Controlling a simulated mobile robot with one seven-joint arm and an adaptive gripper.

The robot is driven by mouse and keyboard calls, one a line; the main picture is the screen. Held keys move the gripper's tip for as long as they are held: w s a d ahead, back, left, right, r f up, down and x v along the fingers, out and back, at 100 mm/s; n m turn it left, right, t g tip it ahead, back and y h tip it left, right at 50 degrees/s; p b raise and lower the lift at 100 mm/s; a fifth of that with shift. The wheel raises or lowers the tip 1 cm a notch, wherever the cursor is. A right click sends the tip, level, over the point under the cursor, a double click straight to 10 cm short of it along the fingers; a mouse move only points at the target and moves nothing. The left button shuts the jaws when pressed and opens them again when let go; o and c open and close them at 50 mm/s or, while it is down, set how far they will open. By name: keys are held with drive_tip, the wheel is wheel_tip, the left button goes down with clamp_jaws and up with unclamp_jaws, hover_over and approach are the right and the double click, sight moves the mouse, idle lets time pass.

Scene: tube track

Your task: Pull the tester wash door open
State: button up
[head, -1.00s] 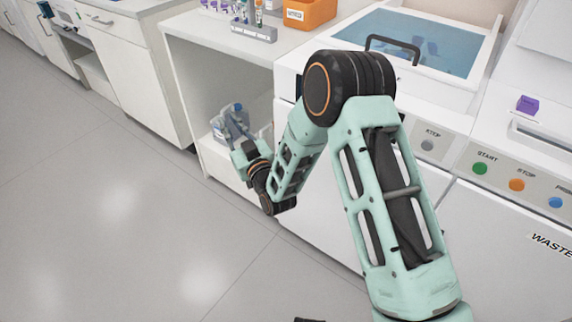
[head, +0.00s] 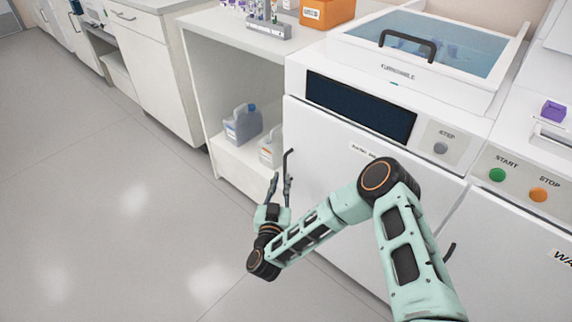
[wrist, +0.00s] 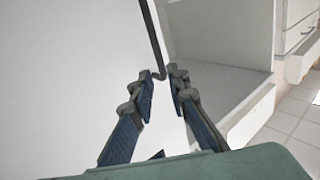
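The white front door (head: 325,165) of the machine below the dark display panel has a small label whose text is too small to read. It looks closed. A thin dark bar handle (head: 288,158) stands at the door's left edge. In the wrist view the handle (wrist: 153,38) runs down from the top and bends at its lower end. My gripper (head: 279,180) is in front of the door's left edge, fingers pointing up at the handle. In the wrist view my gripper (wrist: 162,80) is open, with the handle's lower end between the fingertips in the picture. I cannot tell whether they touch.
An open shelf left of the door holds a grey jug (head: 242,124) and a paler bottle (head: 271,147). A second machine (head: 505,235) with START and STOP buttons stands to the right, with its own dark handle (head: 449,253). The floor (head: 120,210) at left is clear.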

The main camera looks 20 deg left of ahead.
sight(285, 164)
drive_tip(key=w+b, duration=0.1)
drive_tip(key=w, duration=0.2)
drive_tip(key=w+a+b, duration=0.1)
drive_tip(key=w, duration=0.3)
drive_tip(key=shift+w+a+f, duration=0.1)
drive_tip(key=shift+w+a, duration=0.05)
drive_tip(key=shift+a, duration=0.05)
drive_tip(key=shift+w+a, duration=0.15)
drive_tip(key=shift+w, duration=0.4)
clamp_jaws()
